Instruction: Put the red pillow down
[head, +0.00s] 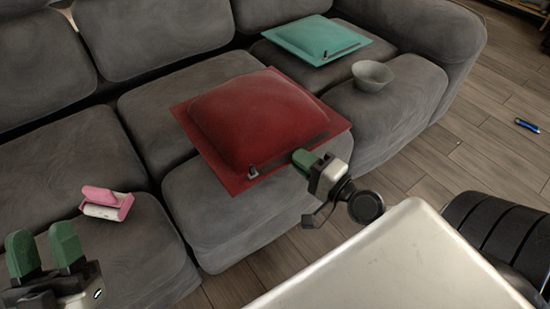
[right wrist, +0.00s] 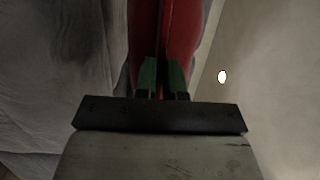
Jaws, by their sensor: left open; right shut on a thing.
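The red pillow (head: 255,115) is at the front of the grey sofa, over the middle seat cushions. Whether it rests fully on them or is held slightly above, I cannot tell. My right gripper (head: 304,160) is shut on the pillow's near right edge. In the right wrist view the green fingertips (right wrist: 162,75) pinch the red pillow (right wrist: 178,35) from both sides. My left gripper (head: 46,248) is open and empty at the lower left, apart from the pillow.
The grey sofa (head: 225,235) fills the upper left. A teal pillow (head: 315,38) and a grey bowl (head: 372,76) rest on its right part. A pink and white object (head: 106,203) lies on the left seat. A blue item (head: 527,126) lies on the wood floor (head: 430,165).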

